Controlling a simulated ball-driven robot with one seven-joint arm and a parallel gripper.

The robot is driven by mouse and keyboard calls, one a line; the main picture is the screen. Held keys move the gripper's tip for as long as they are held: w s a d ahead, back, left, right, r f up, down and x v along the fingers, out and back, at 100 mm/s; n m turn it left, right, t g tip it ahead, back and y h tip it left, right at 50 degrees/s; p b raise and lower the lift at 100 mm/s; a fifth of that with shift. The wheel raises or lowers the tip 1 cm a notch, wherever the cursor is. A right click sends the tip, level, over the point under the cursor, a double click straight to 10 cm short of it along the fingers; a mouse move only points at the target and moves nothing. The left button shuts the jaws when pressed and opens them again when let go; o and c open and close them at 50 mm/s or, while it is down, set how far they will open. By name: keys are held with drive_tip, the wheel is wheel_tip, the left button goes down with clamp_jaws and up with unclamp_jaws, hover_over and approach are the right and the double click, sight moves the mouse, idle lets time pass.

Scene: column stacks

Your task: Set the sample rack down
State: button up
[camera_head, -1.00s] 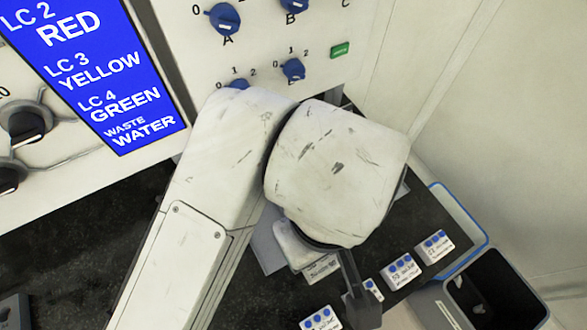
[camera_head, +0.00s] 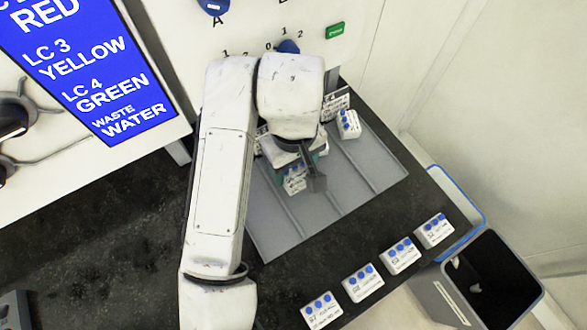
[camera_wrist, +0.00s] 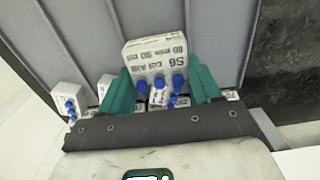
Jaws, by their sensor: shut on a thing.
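My gripper (camera_wrist: 160,88) has green fingers and is shut on a white sample rack (camera_wrist: 157,52) with blue caps and black print, marked S6 in the wrist view. In the head view the held rack (camera_head: 294,181) shows below my wrist, over the grey tray (camera_head: 365,165) with its raised dividing ridges. I cannot tell whether the rack touches the tray. Part of it is hidden by my gripper and arm.
Another rack (camera_head: 348,124) stands at the tray's back end, and more blue-capped racks show beside my fingers in the wrist view (camera_wrist: 66,97). Several racks (camera_head: 400,256) line the counter's front edge. A grey bin (camera_head: 485,285) stands at the right. The tray's front lanes look clear.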

sight(294, 173)
drive_tip(key=shift+w+f+p, duration=0.15)
drive_tip(key=shift+f+p, duration=0.05)
drive_tip(key=shift+f, duration=0.75)
drive_tip(key=shift+w+f+p, duration=0.1)
drive_tip(key=shift+f+p, duration=0.1)
drive_tip(key=shift+f, duration=0.7)
drive_tip(key=o, duration=1.2)
drive_tip(key=shift+f, duration=0.1)
drive_tip(key=shift+c, duration=0.2)
wheel_tip(294, 173, up, 12)
drive_tip(key=shift+r, duration=0.15)
